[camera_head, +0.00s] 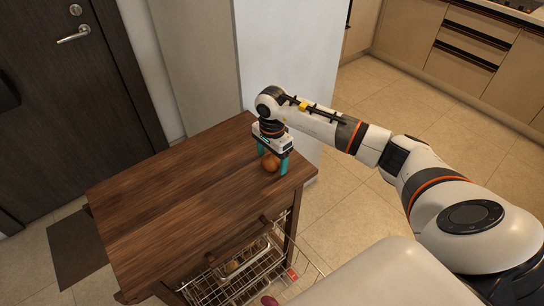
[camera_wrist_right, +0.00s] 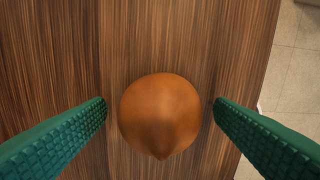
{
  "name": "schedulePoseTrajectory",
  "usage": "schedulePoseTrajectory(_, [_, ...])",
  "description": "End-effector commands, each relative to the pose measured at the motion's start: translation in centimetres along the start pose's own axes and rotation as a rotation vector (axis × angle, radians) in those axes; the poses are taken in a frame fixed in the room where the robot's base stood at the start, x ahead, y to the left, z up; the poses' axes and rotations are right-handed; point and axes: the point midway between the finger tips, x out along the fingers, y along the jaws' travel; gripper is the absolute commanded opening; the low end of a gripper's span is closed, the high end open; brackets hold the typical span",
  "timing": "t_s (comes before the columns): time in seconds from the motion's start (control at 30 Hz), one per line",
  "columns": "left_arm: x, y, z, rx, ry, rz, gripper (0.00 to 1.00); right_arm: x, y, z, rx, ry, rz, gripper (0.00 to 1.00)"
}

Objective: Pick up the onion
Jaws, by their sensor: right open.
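The brown onion (camera_head: 270,163) rests on the wooden table near its far right corner. In the right wrist view the onion (camera_wrist_right: 160,115) sits between the two green fingers, with a gap on each side. My right gripper (camera_head: 272,165) points down over the onion, open, with its teal fingers on either side of it. The fingers also show in the right wrist view (camera_wrist_right: 160,108), apart from the onion. My left gripper is not in view.
The wooden table (camera_head: 170,190) is otherwise bare on top. A wire basket (camera_head: 240,284) with a metal tray shows below the table's front edge. A white wall panel (camera_head: 285,70) stands close behind the table. Tiled floor lies to the right.

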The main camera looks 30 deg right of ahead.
Motion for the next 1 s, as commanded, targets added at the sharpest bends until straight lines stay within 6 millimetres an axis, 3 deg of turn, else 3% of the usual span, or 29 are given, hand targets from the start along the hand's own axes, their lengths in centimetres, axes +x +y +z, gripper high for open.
schedulePoseTrajectory(0.2, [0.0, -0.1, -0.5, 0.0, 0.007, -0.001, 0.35, 0.1, 0.0, 0.0, 0.0, 0.0, 0.001, 0.77])
schedulePoseTrajectory(0.53, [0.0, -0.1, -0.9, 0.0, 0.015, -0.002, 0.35, 0.1, 0.0, 0.0, 0.0, 0.0, 0.001, 0.27])
schedulePoseTrajectory(0.8, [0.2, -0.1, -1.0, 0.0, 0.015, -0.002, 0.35, -0.3, 0.1, 0.0, 0.0, -0.001, 0.004, 0.26])
schedulePoseTrajectory(1.0, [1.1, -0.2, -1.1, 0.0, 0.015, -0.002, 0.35, -3.5, 0.2, 0.1, -0.001, -0.002, 0.008, 0.26])
